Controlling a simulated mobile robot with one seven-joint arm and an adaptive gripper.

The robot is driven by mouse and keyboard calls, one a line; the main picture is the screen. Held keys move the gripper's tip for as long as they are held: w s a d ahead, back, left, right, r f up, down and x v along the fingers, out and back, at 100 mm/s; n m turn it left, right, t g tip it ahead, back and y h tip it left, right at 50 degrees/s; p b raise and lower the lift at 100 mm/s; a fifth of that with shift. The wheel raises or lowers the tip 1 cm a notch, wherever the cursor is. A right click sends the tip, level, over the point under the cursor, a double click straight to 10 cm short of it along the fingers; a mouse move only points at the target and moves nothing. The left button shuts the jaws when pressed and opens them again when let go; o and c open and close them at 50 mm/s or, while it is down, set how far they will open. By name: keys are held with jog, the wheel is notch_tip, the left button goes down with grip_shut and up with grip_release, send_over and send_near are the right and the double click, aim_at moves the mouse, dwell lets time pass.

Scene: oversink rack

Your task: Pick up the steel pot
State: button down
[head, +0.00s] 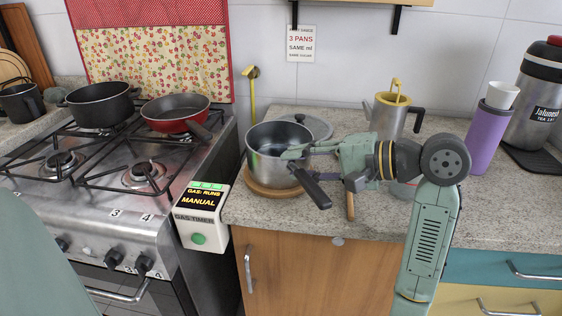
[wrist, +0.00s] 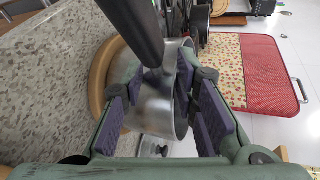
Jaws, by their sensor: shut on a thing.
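The steel pot (head: 268,172) is a shiny open pot with a long black handle, on the counter right of the stove. It sits upright on or just over a round wooden trivet (head: 258,190); I cannot tell if there is a gap. My gripper (head: 292,153) reaches in from the right and is shut on the pot's wall near the rim. In the wrist view the steel pot (wrist: 153,105) shows between the purple finger pads of my gripper (wrist: 158,92), with the black handle (wrist: 140,25) close by. The fingers hide part of the rim.
A lid (head: 312,124) lies behind the pot. A steel jug with yellow trim (head: 388,117) stands behind my arm. A black pot (head: 100,105) and a red pan (head: 175,112) are on the stove. A gas timer box (head: 203,213) is at the counter's left edge. A purple bottle (head: 486,130) stands right.

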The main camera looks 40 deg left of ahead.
jog(key=shift+w+f, duration=0.1)
jog(key=shift+f, duration=0.25)
